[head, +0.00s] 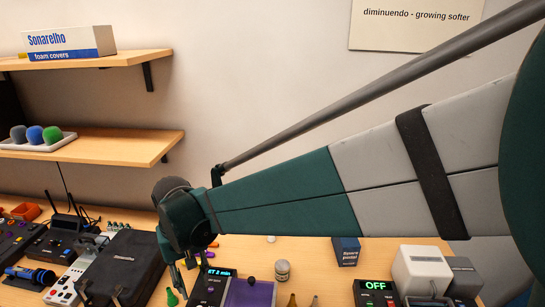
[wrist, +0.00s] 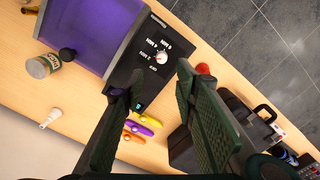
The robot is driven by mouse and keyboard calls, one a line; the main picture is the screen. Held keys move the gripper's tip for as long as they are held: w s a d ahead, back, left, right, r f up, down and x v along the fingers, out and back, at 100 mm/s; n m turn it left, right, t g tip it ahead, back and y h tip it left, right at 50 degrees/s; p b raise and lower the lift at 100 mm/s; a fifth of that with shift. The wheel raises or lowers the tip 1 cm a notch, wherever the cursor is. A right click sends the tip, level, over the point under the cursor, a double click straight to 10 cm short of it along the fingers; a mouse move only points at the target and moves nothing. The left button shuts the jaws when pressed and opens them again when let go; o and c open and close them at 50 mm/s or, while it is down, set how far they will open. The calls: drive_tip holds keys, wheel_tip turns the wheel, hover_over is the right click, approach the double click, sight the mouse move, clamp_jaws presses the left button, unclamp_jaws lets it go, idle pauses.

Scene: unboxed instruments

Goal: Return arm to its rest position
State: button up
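My gripper (wrist: 150,82) is open in the wrist view, with its two dark green fingers well apart and nothing held between them. The table and the dark front panel of a purple-topped device (wrist: 120,22) show beneath and beyond the fingers. In the head view my gripper (head: 182,270) hangs at the end of my stretched arm, pointing down over the table between a black case (head: 125,268) and the purple-topped device (head: 250,293). Its fingers are small and partly cut by the dark wrist there.
A jar (head: 282,270), a blue box (head: 346,251) and a white device (head: 421,270) stand to the right on the table. Shelves hold a foam-covers box (head: 70,43) and a tray of foam balls (head: 40,149). Coloured small instruments (wrist: 142,128) lie below my fingers.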

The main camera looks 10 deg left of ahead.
drive_tip(key=w+d+r+m+t+y+b, duration=0.15)
drive_tip(key=d+r, duration=0.25)
drive_tip(key=d, duration=0.9)
drive_tip(key=w+d+r+m+t, duration=0.1)
drive_tip(key=w+d+r+m, duration=0.15)
drive_tip(key=d, duration=0.95)
drive_tip(key=s+d+m+t+b, duration=0.1)
drive_tip(key=s+d, duration=0.3)
drive_tip(key=d, duration=0.8)
drive_tip(key=s+d+m+t+h+b, duration=0.1)
drive_tip(key=s+d, duration=0.4)
drive_tip(key=d, duration=0.8)
drive_tip(key=m+t, duration=0.1)
drive_tip(key=t, duration=0.1)
drive_tip(key=shift+s+f+t, duration=0.2)
drive_tip(key=shift+f+t, duration=0.15)
drive_tip(key=shift+f+h, duration=0.15)
drive_tip(key=shift+h, duration=0.1)
wheel_tip(320, 180, down, 13)
drive_tip(key=b, duration=1.3)
